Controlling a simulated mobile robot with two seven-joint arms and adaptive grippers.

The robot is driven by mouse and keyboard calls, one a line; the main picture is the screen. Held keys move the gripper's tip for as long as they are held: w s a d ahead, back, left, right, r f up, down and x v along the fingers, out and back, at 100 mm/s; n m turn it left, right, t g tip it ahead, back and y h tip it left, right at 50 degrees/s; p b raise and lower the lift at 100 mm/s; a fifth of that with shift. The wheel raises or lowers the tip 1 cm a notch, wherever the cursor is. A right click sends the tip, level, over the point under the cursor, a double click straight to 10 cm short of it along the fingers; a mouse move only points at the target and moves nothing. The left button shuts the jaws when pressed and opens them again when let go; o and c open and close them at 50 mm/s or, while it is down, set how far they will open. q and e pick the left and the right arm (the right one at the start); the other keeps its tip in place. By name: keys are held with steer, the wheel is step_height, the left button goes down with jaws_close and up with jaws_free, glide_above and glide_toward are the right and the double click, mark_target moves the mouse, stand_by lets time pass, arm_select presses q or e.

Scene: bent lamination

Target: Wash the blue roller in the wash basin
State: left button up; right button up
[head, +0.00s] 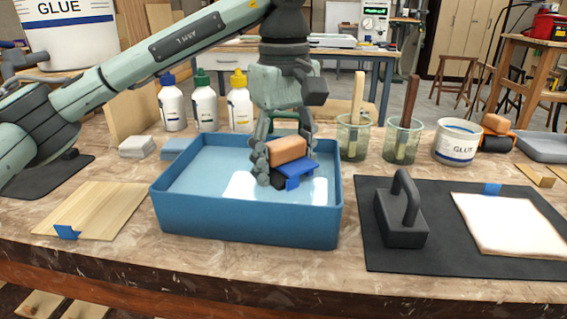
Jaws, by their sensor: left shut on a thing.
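The blue wash basin (245,222) stands in the middle of the table with light blue water in it. My left gripper (284,150) reaches down from above into the basin's right half. It is shut on the blue roller (300,169), which has a tan-orange block-like handle (288,148), a blue body and a dark part low down. The roller is inside the basin's outline, low over or in the water; I cannot tell how deep. The fingers hide part of it. My right gripper is out of view.
Several glue bottles (205,105) stand behind the basin. Two brush jars (353,137) and a glue tub (457,141) stand back right. A wood sheet (95,210) lies left. A black iron-like tool (402,215) and pale sheet (510,223) are on the dark mat (440,259).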

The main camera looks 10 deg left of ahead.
arm_select(q)
steer(key=shift+a+r+p, duration=0.5)
steer(key=shift+r+p, duration=0.1)
steer(key=shift+r, duration=0.45)
steer(key=shift+a+r+p, duration=0.5)
steer(key=shift+r+p, duration=0.1)
steer(key=shift+r, duration=0.5)
steer(key=shift+a+r+p, duration=0.5)
steer(key=shift+r+p, duration=0.1)
steer(key=shift+r, duration=0.45)
step_height(320, 180, up, 5)
steer(key=p, duration=0.4)
